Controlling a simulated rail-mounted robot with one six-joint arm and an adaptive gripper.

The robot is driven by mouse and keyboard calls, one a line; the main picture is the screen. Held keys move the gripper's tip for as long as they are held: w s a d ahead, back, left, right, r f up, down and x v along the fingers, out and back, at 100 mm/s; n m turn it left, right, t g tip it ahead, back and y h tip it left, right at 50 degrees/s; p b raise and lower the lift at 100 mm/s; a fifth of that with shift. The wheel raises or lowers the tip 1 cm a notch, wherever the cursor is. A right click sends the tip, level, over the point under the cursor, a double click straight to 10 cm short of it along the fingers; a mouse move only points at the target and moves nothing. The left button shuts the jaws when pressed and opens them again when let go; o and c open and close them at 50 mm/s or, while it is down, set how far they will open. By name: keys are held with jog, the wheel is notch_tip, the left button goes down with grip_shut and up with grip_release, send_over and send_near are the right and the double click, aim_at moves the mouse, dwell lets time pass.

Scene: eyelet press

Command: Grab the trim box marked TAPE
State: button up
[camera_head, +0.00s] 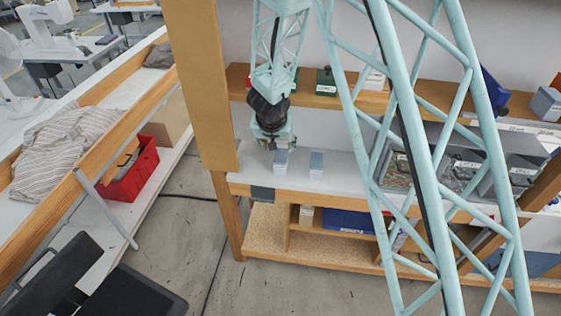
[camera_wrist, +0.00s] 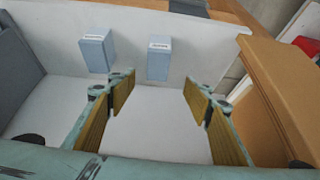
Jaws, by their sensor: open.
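Two small blue-grey boxes with white labels stand upright and apart on the white shelf. In the head view, the left box (camera_head: 281,161) is beside the gripper's lower end and the right box (camera_head: 316,165) is just to its right. The wrist view shows one box (camera_wrist: 158,60) ahead between the lines of my fingers and the other box (camera_wrist: 97,52) to the left. The lettering is too small to read, so I cannot tell which says TAPE. My gripper (camera_wrist: 160,92) is open and empty, short of the boxes; it also shows in the head view (camera_head: 275,140).
A tan wooden post (camera_head: 205,85) stands left of the shelf (camera_head: 350,180). An upper wooden shelf (camera_head: 300,98) holds small boxes, including a dark green one (camera_head: 325,82). A grey bin (camera_head: 465,160) sits to the right. White shelf surface around the boxes is clear.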

aim_at(281, 157)
jog(key=shift+f, duration=0.7)
jog(key=shift+b+x, duration=0.9)
jog(key=shift+x, duration=3.45)
jog(key=shift+d+f, duration=0.1)
jog(key=shift+b+x, duration=0.55)
jog(key=shift+x, duration=1.95)
jog(key=shift+d, duration=0.15)
jog(key=shift+s, duration=0.1)
